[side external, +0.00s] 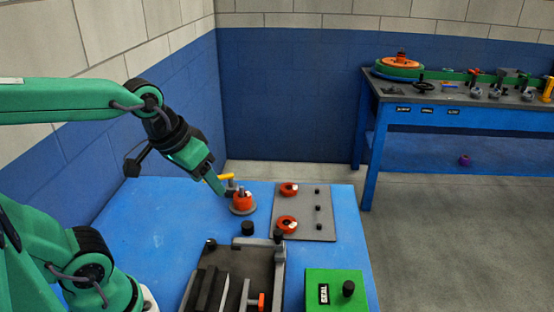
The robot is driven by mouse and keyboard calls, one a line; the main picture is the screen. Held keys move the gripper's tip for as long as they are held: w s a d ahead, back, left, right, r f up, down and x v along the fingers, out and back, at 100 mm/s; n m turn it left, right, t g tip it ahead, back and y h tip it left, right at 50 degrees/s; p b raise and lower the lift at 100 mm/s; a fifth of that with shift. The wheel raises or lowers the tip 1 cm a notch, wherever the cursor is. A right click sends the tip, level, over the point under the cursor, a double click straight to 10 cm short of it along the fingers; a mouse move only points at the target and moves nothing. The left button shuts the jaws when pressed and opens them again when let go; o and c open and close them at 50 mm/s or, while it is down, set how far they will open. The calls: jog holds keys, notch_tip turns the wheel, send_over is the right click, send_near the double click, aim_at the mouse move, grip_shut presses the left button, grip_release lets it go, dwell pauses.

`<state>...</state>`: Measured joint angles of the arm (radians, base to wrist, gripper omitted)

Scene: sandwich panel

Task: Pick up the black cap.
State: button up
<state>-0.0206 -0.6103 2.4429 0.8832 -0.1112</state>
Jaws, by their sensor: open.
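A small black cylinder (247,228), which looks like the black cap, stands on the blue table just in front of a round orange-red part (243,203) on a grey base. My gripper (220,190) reaches down from the upper left. Its fingertips are close to the orange-red part, above and to the left of the black cap, and apart from the cap. The gripper is open, and I see nothing held in it. The small size hides the exact gap between the fingers.
A grey plate (318,228) with two orange-red rings and several black pegs lies to the right. A dark fixture tray (268,262) with raised parts and a green box (318,278) with a black knob stand in front. The table's left part (150,225) is clear.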

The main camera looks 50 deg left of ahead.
jog(key=w+a+f+n+g, duration=0.2)
jog(key=w+f+n, duration=0.35)
jog(key=w, duration=0.25)
jog(key=n+g, duration=0.3)
jog(key=n, duration=0.1)
send_over(248, 224)
notch_tip(248, 224, down, 10)
jog(key=shift+s+d+r, duration=0.1)
jog(key=shift+r, duration=0.05)
jog(key=shift+f, duration=0.35)
jog(key=shift+f, duration=1.3)
jog(key=shift+f, duration=2.6)
jog(key=shift+c, duration=0.2)
jog(key=c, duration=1)
